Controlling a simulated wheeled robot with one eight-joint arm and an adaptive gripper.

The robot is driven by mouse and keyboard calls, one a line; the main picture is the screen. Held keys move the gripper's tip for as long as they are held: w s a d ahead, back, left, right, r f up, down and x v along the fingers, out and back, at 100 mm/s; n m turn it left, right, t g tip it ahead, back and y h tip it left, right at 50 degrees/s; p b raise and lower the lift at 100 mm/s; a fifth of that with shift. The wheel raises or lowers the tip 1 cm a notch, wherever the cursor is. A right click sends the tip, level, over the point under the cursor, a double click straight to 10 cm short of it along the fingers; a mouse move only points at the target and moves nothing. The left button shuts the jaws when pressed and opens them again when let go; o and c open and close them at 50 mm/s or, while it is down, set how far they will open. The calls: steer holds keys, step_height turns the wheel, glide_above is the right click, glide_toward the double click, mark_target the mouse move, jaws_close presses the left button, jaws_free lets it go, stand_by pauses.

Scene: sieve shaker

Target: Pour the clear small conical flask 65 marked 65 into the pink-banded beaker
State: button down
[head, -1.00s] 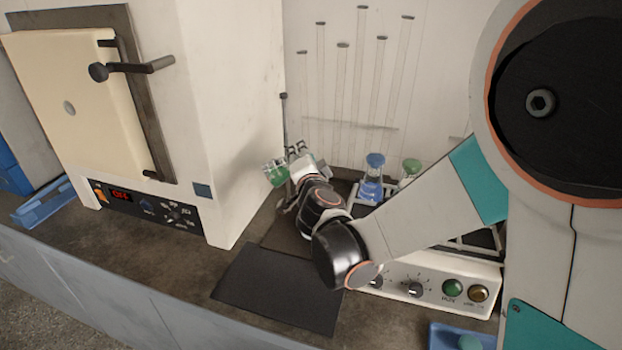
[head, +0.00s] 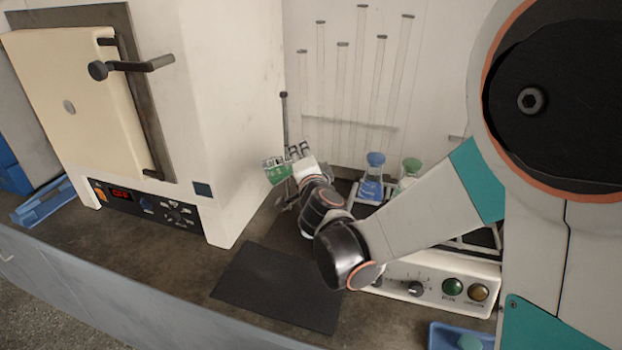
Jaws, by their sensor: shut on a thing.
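My gripper (head: 289,160) is at the end of my arm, raised above the bench beside the furnace's right wall. It is shut on a small vessel with a green patch (head: 277,175), which looks tilted. This is probably the small conical flask, but no 65 mark can be read and the fingers cover part of it. The pink-banded beaker cannot be made out; my gripper and arm hide the bench behind them.
A blue-capped flask (head: 372,187) and a green-capped flask (head: 410,168) stand on the shaker (head: 432,274), partly behind my arm. The furnace (head: 215,130) stands close left. A dark mat (head: 278,287) lies bare in front. A thin upright rod (head: 285,120) stands behind my gripper.

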steer(key=shift+f+m, duration=0.2)
steer(key=shift+m, duration=0.1)
steer(key=shift+r+m+y, duration=0.2)
steer(key=shift+m+y, duration=0.1)
steer(key=shift+m, duration=0.4)
stand_by(0.5)
steer(key=shift+d+r+m, duration=0.15)
steer(key=shift+m, duration=0.65)
stand_by(2.3)
steer(key=shift+d+f+m+b, duration=0.15)
steer(key=shift+f+m+b, duration=0.45)
steer(key=shift+m+b, duration=0.15)
stand_by(2.1)
